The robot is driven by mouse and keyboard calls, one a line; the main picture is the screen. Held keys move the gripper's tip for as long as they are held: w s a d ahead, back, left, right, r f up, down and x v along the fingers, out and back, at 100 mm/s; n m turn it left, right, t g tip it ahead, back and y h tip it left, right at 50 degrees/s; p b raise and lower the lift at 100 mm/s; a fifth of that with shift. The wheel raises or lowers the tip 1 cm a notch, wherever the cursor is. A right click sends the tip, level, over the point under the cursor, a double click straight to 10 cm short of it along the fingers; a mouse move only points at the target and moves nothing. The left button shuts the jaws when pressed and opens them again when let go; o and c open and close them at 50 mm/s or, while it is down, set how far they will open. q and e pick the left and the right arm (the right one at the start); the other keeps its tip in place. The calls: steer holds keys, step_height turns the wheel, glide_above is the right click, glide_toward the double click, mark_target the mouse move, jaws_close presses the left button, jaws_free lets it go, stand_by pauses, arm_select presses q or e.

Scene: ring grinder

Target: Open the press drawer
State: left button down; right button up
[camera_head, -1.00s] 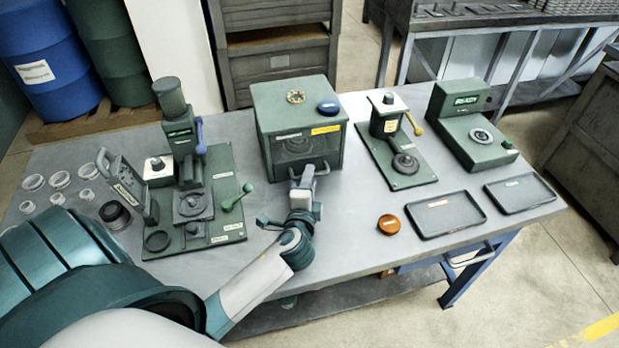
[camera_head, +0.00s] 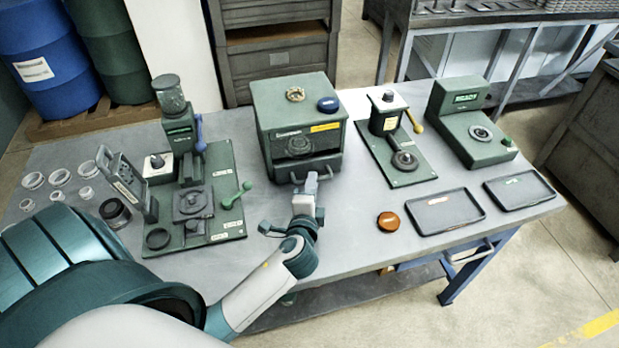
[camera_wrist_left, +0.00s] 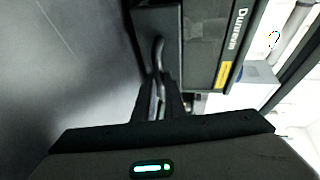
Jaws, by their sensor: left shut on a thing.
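The press (camera_head: 296,103) is a green box near the back middle of the table, with a yellow label on its front. Its drawer (camera_head: 322,166) sticks out a little from the lower front. In the left wrist view the drawer (camera_wrist_left: 158,22) stands out from the labelled press front (camera_wrist_left: 208,45). My left gripper (camera_head: 307,182) is in front of the drawer. In the left wrist view its fingers (camera_wrist_left: 158,100) are shut on the curved drawer handle (camera_wrist_left: 159,55). The inside of the drawer cannot be seen. My right gripper is out of view.
A green-based press stand (camera_head: 192,200) with a green-knobbed lever is left of my left gripper. An orange disc (camera_head: 388,221) and two dark trays (camera_head: 445,211) lie to the right. The tabletop between gripper and disc is clear.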

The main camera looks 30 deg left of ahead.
arm_select(q)
steer(key=s+d, duration=0.6)
steer(key=d, duration=0.1)
steer(key=s+d+b, duration=0.1)
steer(key=s+d, duration=0.1)
steer(key=d, duration=0.1)
steer(key=shift+s+d, duration=0.15)
steer(key=shift+s, duration=0.25)
steer(key=c, duration=1.8)
jaws_free()
